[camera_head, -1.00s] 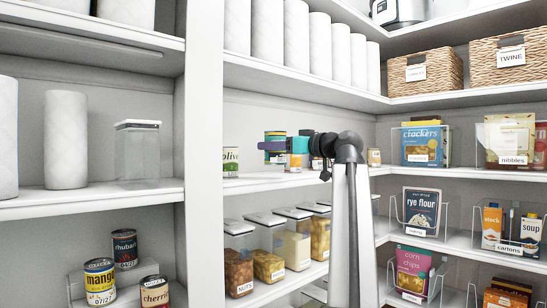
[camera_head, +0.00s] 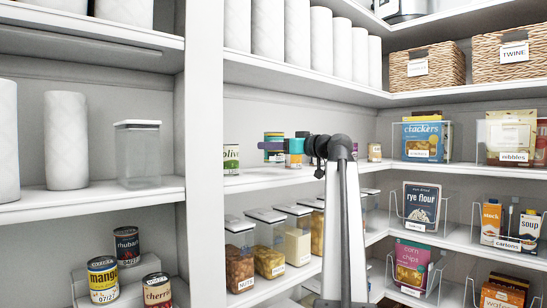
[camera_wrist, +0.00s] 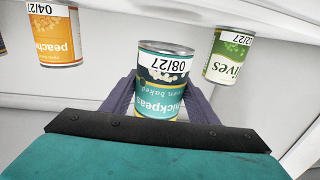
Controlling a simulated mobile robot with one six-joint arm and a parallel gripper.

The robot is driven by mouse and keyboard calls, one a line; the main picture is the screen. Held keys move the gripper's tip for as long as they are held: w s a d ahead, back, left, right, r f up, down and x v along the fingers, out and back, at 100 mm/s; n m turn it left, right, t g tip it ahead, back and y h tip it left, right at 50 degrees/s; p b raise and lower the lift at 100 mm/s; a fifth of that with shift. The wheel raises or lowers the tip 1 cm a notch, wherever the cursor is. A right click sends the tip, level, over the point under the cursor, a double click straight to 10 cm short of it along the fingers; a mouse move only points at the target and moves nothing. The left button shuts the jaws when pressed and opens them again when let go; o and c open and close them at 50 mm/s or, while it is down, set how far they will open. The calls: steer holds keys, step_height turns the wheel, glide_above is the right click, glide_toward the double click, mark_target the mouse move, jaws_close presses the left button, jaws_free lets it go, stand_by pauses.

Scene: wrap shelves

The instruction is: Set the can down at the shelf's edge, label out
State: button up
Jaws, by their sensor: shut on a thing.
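My gripper (camera_wrist: 160,100) is shut on the chickpeas can (camera_wrist: 165,68), with one purple finger on each side of it. The can has a teal label and a white 08/27 sticker, both facing the wrist camera, and its print appears upside down there. In the head view my gripper (camera_head: 272,146) is at the middle shelf (camera_head: 262,181), and the can (camera_head: 274,157) shows partly behind a finger. An olives can (camera_head: 231,159) stands to its left. It also shows in the wrist view (camera_wrist: 229,55). I cannot tell whether the held can touches the shelf.
An orange peach can (camera_wrist: 54,35) stands on the other side of the held can. Another small can (camera_head: 375,152) is farther right. Paper rolls (camera_head: 297,35) stand on the shelf above; clear containers (camera_head: 270,250) stand below. An upright post (camera_head: 204,150) is left of the olives.

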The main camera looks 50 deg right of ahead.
mark_target(274, 156)
steer(key=shift+w+d+r, duration=0.1)
steer(key=shift+w+d, duration=0.2)
steer(key=shift+f, duration=0.25)
steer(key=shift+a+f+p, duration=0.1)
steer(key=shift+f+p, duration=0.7)
steer(key=shift+f, duration=0.05)
steer(key=shift+f+p, duration=0.3)
steer(key=shift+f, duration=0.45)
steer(key=shift+f, duration=0.2)
steer(key=o, duration=1.3)
steer(key=shift+r, duration=0.2)
